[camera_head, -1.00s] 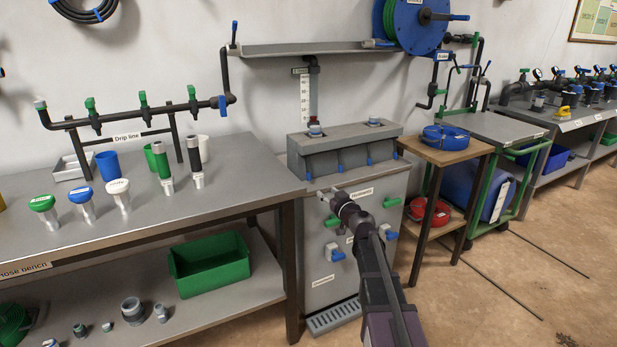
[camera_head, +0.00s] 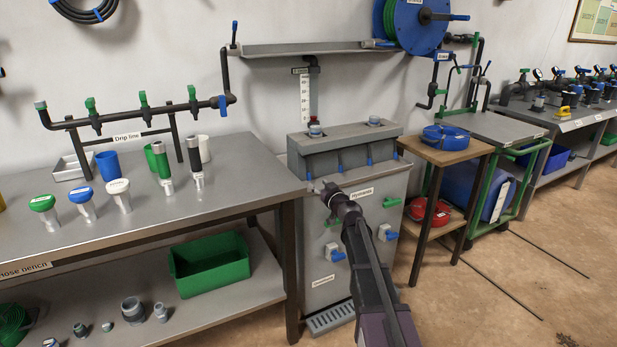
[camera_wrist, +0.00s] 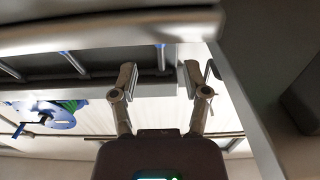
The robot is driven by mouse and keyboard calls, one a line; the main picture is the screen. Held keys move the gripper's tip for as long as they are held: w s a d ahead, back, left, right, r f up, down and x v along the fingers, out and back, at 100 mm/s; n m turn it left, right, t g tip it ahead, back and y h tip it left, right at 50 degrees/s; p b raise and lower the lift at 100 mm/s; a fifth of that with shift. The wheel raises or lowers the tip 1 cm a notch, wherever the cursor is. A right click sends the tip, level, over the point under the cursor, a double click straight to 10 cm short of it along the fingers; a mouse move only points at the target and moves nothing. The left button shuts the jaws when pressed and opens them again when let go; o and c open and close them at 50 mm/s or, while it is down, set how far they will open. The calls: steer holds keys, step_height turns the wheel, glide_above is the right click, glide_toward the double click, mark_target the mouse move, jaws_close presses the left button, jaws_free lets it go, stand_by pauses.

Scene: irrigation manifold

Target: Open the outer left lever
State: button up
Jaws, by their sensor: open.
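The grey manifold block (camera_head: 350,148) sits on top of a cabinet in the head view. Several thin levers with blue ends hang along its front. The outer left lever (camera_head: 308,174) hangs near its left end. My gripper (camera_head: 322,187) is just below and right of this lever, in front of the cabinet. In the wrist view the scene looks turned over. There my gripper (camera_wrist: 160,75) is open with nothing between its fingers. A blue-ended lever (camera_wrist: 161,52), apparently the outer left one, lies beyond the gap between the fingertips. I cannot tell whether they touch.
Green and blue valve handles (camera_head: 388,233) stick out of the cabinet front (camera_head: 325,285). The hose bench (camera_head: 240,180) is close on the left. A wooden stand (camera_head: 465,153) with blue and red coils is on the right. Open floor (camera_head: 480,300) lies at the front right.

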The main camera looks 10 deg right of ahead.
mark_target(310, 176)
steer(key=x, duration=0.8)
steer(key=shift+f, duration=0.1)
jaws_close()
